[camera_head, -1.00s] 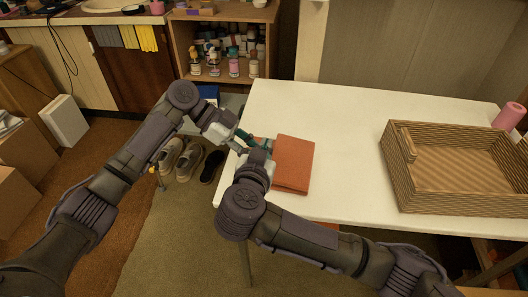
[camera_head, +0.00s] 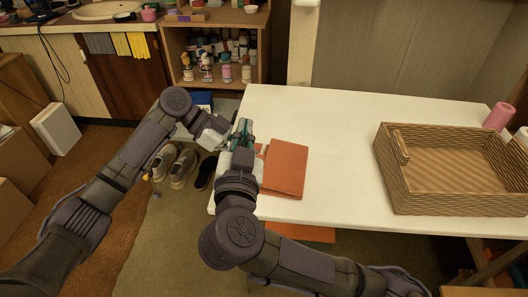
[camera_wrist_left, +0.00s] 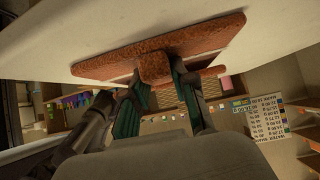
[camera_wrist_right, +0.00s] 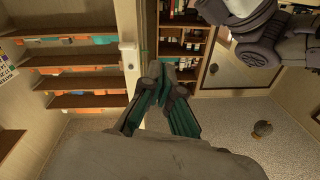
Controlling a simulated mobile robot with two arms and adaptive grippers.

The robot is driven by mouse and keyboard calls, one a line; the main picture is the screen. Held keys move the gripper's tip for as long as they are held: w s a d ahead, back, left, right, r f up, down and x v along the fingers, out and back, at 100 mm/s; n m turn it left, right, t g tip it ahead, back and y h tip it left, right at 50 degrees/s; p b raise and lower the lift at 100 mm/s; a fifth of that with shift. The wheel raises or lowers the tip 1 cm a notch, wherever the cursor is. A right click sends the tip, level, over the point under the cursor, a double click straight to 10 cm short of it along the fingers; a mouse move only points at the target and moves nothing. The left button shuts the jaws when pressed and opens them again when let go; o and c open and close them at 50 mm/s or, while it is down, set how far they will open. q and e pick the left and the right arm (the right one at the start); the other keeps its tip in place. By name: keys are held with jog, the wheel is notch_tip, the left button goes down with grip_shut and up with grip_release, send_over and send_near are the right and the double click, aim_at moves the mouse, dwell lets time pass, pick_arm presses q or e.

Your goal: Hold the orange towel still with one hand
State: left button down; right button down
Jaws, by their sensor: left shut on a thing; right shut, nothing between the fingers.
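The orange towel (camera_head: 286,168) lies folded and flat near the left end of the white table. In the left wrist view the towel (camera_wrist_left: 205,38) spreads on the tabletop, and my left gripper (camera_wrist_left: 156,78) is shut on a bunched part of its edge. In the head view the left fingers are largely hidden behind my right gripper (camera_head: 243,133). The right gripper is beside the towel's left edge, pointing away from me. In the right wrist view its fingertips (camera_wrist_right: 163,78) are together with nothing between them; the towel does not show there.
A wicker basket (camera_head: 440,199) stands on the right of the white table (camera_head: 345,130), with a pink roll (camera_head: 498,116) behind it. The tabletop between towel and basket is clear. Shoes (camera_head: 181,167) are on the floor at left. Open shelves with bottles (camera_head: 225,73) stand behind.

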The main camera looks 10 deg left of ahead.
pick_arm(q)
jog(key=shift+s+a+f, duration=0.1)
jog(key=shift+f, duration=0.25)
pick_arm(e)
jog(key=w+a+r+n+g+y, duration=0.25)
jog(key=r+n+y, duration=0.35)
jog(key=n+y, duration=0.3)
jog(key=w+a+r+n+g+y, duration=0.1)
jog(key=a+r+n+g+y, duration=0.15)
jog(key=r+n+y, duration=0.6)
jog(key=w+d+f+n+g+h, duration=0.25)
jog(key=d+f+g+h, duration=0.65)
jog(key=d+f+g, duration=0.55)
jog(key=m+t, duration=0.1)
jog(key=t, duration=0.1)
send_over(266, 159)
jog(key=f, duration=0.5)
jog(key=d+f, duration=0.1)
jog(key=f, duration=0.1)
jog(key=shift+s+f, duration=0.15)
jog(key=shift+f, duration=0.1)
jog(key=f, duration=0.3)
jog(key=shift+a+f, duration=0.2)
jog(key=shift+a, duration=0.15)
jog(key=shift+a+f, duration=0.1)
jog(key=shift+f, duration=0.3)
